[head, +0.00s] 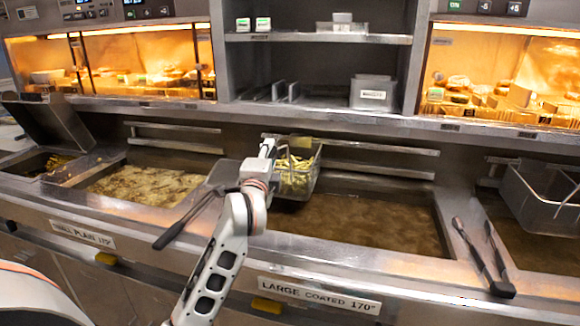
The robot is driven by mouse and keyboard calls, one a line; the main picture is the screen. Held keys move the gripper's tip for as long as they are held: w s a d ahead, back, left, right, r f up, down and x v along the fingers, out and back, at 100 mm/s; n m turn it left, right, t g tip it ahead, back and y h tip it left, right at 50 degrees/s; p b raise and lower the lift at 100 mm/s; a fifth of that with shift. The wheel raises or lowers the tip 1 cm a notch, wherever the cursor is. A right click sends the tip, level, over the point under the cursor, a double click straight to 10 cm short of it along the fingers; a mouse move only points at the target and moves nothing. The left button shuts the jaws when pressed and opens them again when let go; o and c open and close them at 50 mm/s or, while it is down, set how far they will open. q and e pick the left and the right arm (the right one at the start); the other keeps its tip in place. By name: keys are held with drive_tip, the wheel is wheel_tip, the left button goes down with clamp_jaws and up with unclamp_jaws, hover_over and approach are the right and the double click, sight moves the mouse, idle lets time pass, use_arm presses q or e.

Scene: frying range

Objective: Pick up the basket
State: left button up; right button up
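A wire basket (297,180) holding yellow-green fries hangs at the back of the middle fryer, near the rail, above brown oil. My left gripper (268,148) is at the left side of this basket, close to its rim. The wrist hides the fingertips, so I cannot tell whether they are open or touch the basket. A dark-handled tool or basket handle (182,222) lies across the front edge left of my arm; where it joins is hidden. A second basket (540,195) hangs over the right fryer. My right gripper is not in view.
Oil vats (147,186) lie left and right of the middle one (350,222). Black tongs (484,258) rest on the divider at the right. A raised lid (50,120) stands at the left. Shelves (318,38) and lit warming cabinets rise behind the fryers.

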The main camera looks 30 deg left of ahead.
use_arm(q)
drive_tip(key=shift+x, duration=1.2)
clamp_jaws()
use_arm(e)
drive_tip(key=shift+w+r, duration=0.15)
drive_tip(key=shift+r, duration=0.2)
use_arm(q)
drive_tip(key=shift+r, duration=0.1)
